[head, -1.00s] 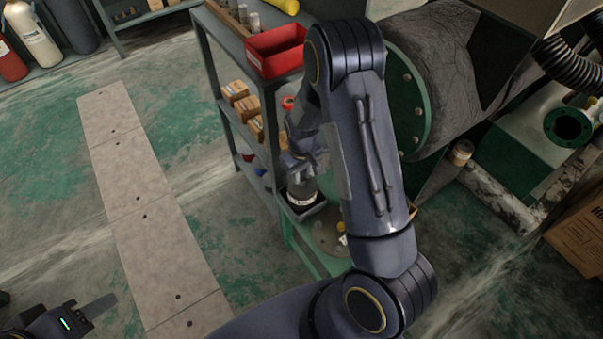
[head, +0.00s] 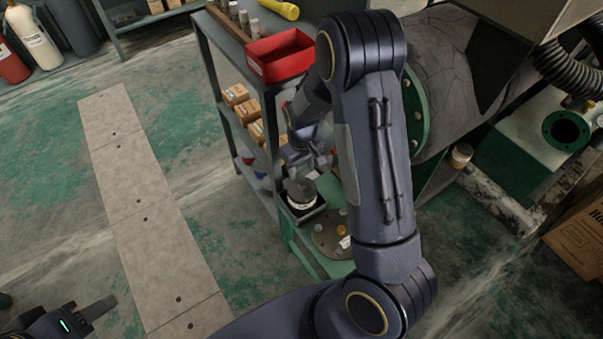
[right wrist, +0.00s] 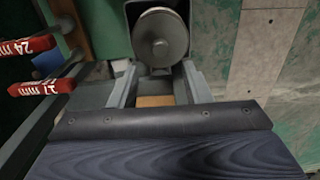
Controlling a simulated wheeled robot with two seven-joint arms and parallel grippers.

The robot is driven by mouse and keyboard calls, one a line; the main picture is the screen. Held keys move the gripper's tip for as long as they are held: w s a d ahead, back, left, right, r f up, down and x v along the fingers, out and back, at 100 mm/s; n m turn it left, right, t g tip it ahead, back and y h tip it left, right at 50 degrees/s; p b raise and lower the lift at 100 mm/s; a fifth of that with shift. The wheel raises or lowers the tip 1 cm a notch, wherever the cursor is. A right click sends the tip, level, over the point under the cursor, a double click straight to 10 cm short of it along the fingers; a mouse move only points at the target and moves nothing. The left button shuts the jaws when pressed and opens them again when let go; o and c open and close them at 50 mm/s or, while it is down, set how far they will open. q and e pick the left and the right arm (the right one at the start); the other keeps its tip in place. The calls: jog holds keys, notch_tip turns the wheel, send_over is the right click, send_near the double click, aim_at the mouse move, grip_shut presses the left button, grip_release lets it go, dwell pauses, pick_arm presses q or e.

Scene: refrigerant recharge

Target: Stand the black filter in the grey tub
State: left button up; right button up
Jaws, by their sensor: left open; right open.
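The black filter (head: 301,197) looks upright in the small grey tub (head: 318,211) at the end of the green bench; a pale band shows around it. In the right wrist view the filter's round metal end (right wrist: 160,38) faces the camera, with the tub's rim (right wrist: 130,14) around it. My right gripper (head: 305,173) is open just above the filter. In the right wrist view its two fingers (right wrist: 160,72) are spread and the filter lies beyond their tips, apparently free. My left gripper (head: 92,316) is open and empty at the lower left. The filter's base is hidden.
A grey shelf unit with a red bin (head: 279,57) and several cartons (head: 236,95) stands beside the tub. A round plate (head: 334,240) with small parts lies on the bench. Red-handled tools (right wrist: 28,46) show in the right wrist view. The floor at left is clear.

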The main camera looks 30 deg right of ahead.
jog(key=s+a+r+m+t+y, duration=0.15)
jog(key=s+r, duration=0.35)
jog(key=r, duration=0.5)
jog(key=s+a+r+t+y, duration=0.1)
jog(key=s+a+r+y, duration=0.1)
jog(key=s+r, duration=0.5)
jog(key=s+a+r+t, duration=0.3)
jog(key=s+r, duration=0.3)
jog(key=s, duration=0.4)
jog(key=shift+s+a+r+m+p, duration=0.15)
jog(key=shift+s+a+m+p, duration=0.05)
jog(key=shift+a+m+p, duration=0.25)
